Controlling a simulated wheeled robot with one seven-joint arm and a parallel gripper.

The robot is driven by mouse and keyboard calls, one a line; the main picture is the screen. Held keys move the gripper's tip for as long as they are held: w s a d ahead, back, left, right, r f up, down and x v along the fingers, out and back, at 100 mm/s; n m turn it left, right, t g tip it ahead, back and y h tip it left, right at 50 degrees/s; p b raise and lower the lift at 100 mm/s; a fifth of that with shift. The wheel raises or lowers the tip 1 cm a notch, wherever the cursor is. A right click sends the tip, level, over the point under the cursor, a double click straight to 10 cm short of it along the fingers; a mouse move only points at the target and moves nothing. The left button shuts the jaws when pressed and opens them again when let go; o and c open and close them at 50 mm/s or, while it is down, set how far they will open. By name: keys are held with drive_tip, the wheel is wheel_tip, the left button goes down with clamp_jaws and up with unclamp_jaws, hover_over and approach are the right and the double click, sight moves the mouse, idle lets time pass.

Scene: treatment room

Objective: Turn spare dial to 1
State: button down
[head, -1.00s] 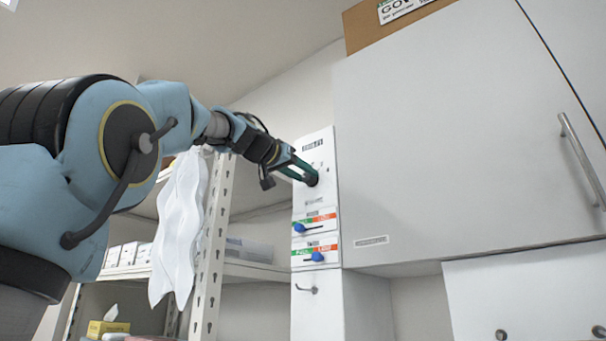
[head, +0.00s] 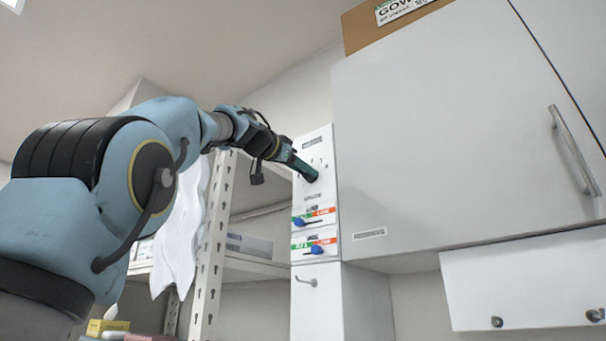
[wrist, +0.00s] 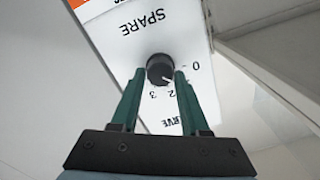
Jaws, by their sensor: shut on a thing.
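The spare dial (wrist: 159,69) is a round black knob on a white panel (wrist: 115,60), seen upside down in the wrist view below the printed word SPARE. A white mark on it points to the lower right, toward the right finger. The figures 0, 2 and 3 show around it; the spot between 0 and 2 is covered by that finger. My gripper (wrist: 162,76) is shut on the dial, one green finger on each side. In the head view my gripper (head: 310,177) reaches the upper panel and hides most of the dial.
Two blue-handled levers (head: 298,220) (head: 317,249) with green and red labels sit below the dial. A large white cabinet (head: 430,140) stands close on the right. A metal shelf post (head: 212,240) and a hanging white cloth (head: 178,250) are on the left.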

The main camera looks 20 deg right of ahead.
drive_tip(key=shift+m, duration=0.7)
drive_tip(key=shift+c, duration=2.1)
unclamp_jaws()
drive_tip(key=b+v, duration=0.4)
drive_tip(key=v, duration=0.7)
drive_tip(key=shift+b, duration=0.35)
